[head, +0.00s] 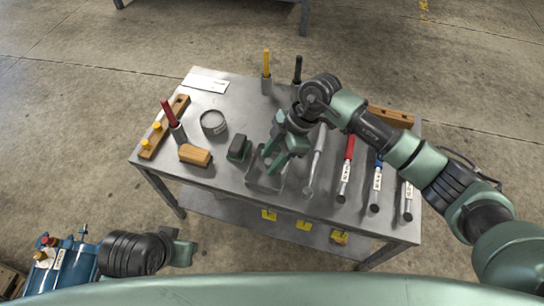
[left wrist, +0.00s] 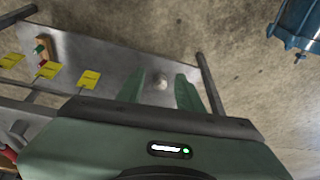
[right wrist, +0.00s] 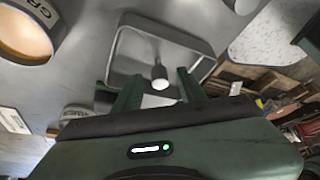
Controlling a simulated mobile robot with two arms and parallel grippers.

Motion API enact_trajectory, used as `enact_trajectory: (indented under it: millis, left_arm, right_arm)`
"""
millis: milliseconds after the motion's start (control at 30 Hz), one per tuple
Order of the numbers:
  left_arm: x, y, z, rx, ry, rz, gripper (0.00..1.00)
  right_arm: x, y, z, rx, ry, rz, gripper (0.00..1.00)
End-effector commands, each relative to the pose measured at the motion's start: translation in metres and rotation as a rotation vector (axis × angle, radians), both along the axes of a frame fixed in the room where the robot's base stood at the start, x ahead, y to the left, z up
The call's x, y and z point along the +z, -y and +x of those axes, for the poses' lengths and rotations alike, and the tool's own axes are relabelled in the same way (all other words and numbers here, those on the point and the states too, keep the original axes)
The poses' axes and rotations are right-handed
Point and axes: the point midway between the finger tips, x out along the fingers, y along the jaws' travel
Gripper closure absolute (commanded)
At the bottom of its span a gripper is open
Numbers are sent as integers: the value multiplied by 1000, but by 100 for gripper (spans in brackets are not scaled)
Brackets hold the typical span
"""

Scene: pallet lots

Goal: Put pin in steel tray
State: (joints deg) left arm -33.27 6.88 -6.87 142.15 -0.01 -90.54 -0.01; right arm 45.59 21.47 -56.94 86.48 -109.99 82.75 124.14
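The steel tray (head: 263,185) is a shallow grey tray near the table's front middle. Its raised rim (right wrist: 170,28) also shows in the right wrist view. My right gripper (head: 279,158) is over the tray, fingers pointing down. In the right wrist view its fingers (right wrist: 160,88) are apart. A small bright-ended metal cylinder (right wrist: 160,73), possibly the pin, shows between them with gaps on both sides. I cannot tell whether it touches the tray floor. My left gripper (left wrist: 161,90) is open, away from the table at the lower left.
A dark-topped block (head: 239,148) and a wooden block (head: 195,155) stand left of the tray. A round tin (head: 213,122) is behind them. A grey wrench-like tool (head: 314,165) and a red-handled tool (head: 347,160) lie to the right. The table's front left is clear.

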Motion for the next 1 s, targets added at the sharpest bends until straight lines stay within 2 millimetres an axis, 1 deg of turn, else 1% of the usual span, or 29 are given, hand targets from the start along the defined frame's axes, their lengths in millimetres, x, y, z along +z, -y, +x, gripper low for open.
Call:
enact_trajectory:
  millis: [167, 267, 367, 500, 600, 700, 800, 900, 1000]
  left_arm:
    - [0, 0, 0, 0, 0, 0, 64]
    - [0, 0, 0, 0, 0, 0, 64]
    - [4, 0, 0, 0, 0, 0, 64]
    - [12, 0, 1, 0, 2, 0, 64]
    - [1, 1, 4, 0, -8, -1, 64]
    - [-15, 2, 8, -1, -17, 0, 64]
    - [-26, 2, 11, -2, -21, 0, 64]
    - [-35, 3, 12, -3, -25, 0, 64]
    - [-39, 3, 13, -3, -27, 1, 64]
  right_arm:
    - [0, 0, 0, 0, 0, 0, 59]
    - [4, 0, 0, 0, 1, 0, 59]
    - [16, 5, 2, -1, 2, 0, 59]
    - [41, 18, 6, -1, 3, -1, 59]
    - [62, 28, 9, -1, 4, -1, 59]
    - [80, 36, 11, 0, 3, 0, 59]
    - [94, 43, 13, -1, 2, 0, 59]
    - [104, 48, 14, 0, 1, 0, 59]
    - [109, 51, 15, 0, 1, -1, 59]
